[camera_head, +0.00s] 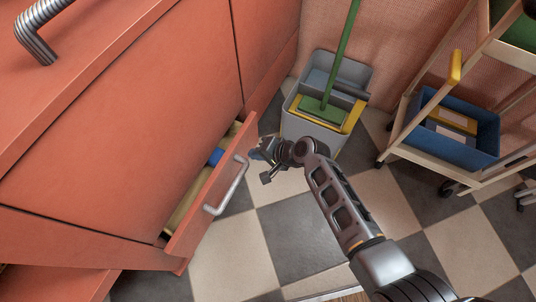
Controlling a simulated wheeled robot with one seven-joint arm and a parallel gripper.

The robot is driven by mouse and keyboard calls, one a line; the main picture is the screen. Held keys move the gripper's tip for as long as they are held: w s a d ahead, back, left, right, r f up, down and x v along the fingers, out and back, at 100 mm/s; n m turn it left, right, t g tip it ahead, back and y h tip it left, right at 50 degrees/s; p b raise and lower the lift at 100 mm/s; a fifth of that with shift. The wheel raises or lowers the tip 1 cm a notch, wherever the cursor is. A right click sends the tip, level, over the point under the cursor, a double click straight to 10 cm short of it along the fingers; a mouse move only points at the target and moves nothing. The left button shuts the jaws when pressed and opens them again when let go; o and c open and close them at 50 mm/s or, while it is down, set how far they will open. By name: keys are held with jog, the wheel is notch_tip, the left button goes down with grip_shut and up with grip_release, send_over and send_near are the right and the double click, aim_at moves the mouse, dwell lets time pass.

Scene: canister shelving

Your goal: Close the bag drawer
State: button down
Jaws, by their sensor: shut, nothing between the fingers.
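The bag drawer (212,212) is part of the red-orange cabinet and stands partly open, its front sticking out from the cabinet face. A silver bar handle (229,186) is on its front. Inside the gap I see a blue item (216,157) and a tan surface; the rest of the inside is hidden. My gripper (262,158) is shut and empty. In the picture it lies just right of the drawer's far end, past the handle. I cannot tell whether it touches the drawer front.
A grey mop bucket (318,135) with a green-handled mop stands behind my gripper. A wheeled cart (400,122) with a blue bin (470,145) stands at the right. The checkered floor (235,250) in front of the drawer is clear. Another silver handle (35,40) is at upper left.

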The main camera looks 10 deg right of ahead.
aim_at(237, 148)
jog(key=shift+w+a+b, duration=0.15)
jog(key=shift+w+a, duration=0.5)
jog(key=shift+a, duration=0.2)
jog(key=shift+w+a+b, duration=0.15)
jog(key=shift+w+a, duration=0.45)
jog(key=shift+a, duration=0.25)
jog(key=w+a, duration=0.1)
jog(key=a, duration=0.1)
jog(key=w+a+b, duration=0.1)
jog(key=w, duration=0.1)
jog(key=shift+a+f, duration=0.1)
jog(key=shift+a, duration=0.3)
jog(key=shift+w+a, duration=0.15)
jog(key=shift+r, duration=0.2)
